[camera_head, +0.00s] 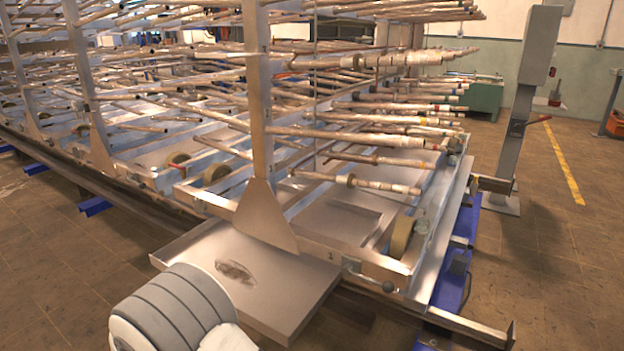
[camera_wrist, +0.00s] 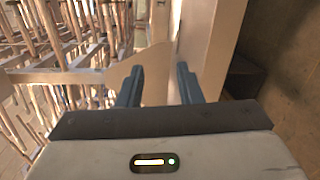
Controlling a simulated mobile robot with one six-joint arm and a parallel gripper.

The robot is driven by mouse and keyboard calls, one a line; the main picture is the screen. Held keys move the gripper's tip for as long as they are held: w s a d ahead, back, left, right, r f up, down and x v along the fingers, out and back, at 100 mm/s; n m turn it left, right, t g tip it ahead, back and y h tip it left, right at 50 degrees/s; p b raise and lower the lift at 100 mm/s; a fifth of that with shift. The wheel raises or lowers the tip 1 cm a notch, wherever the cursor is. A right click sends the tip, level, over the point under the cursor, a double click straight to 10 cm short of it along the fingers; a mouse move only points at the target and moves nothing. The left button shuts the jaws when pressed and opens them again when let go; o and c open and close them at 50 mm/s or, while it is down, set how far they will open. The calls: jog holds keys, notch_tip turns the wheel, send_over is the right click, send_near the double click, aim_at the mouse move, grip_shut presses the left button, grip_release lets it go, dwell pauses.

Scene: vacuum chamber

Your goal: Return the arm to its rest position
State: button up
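My gripper (camera_wrist: 160,88) shows in the wrist view with its two blue-grey fingers apart and nothing between them. Beyond the fingers are a pale flat metal panel and a metal post of the rack. In the head view, a rounded grey and white part of my arm (camera_head: 175,310) is at the lower left, in front of the metal tray (camera_head: 285,290). My gripper itself is not visible in the head view. I cannot tell its exact distance from the rack.
A large metal rack (camera_head: 265,100) holds many long rods (camera_head: 350,139), several jutting out to the right. A grey post (camera_head: 525,110) with a red-tipped lever stands at the right. Tiled floor (camera_head: 560,260) is open at the right, marked by a yellow line (camera_head: 562,150).

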jog(key=s+d+r+m+g+p, duration=0.25)
jog(key=d+r+g+p, duration=0.3)
jog(key=d+r, duration=0.6)
jog(key=s+d+r+m+g+p, duration=0.1)
jog(key=d+r+m+g+p, duration=0.45)
jog(key=d, duration=0.85)
jog(key=s+d+r+m+y+p, duration=0.2)
jog(key=s+d+r+y+p, duration=0.2)
jog(key=r, duration=0.4)
jog(key=s+d+r+m+y+p, duration=0.2)
jog(key=s+d+r+y+p, duration=0.2)
jog(key=s+r, duration=0.5)
jog(key=shift+s+d+m+y+p, duration=0.35)
jog(key=shift+d+y, duration=0.2)
jog(key=shift+y, duration=0.45)
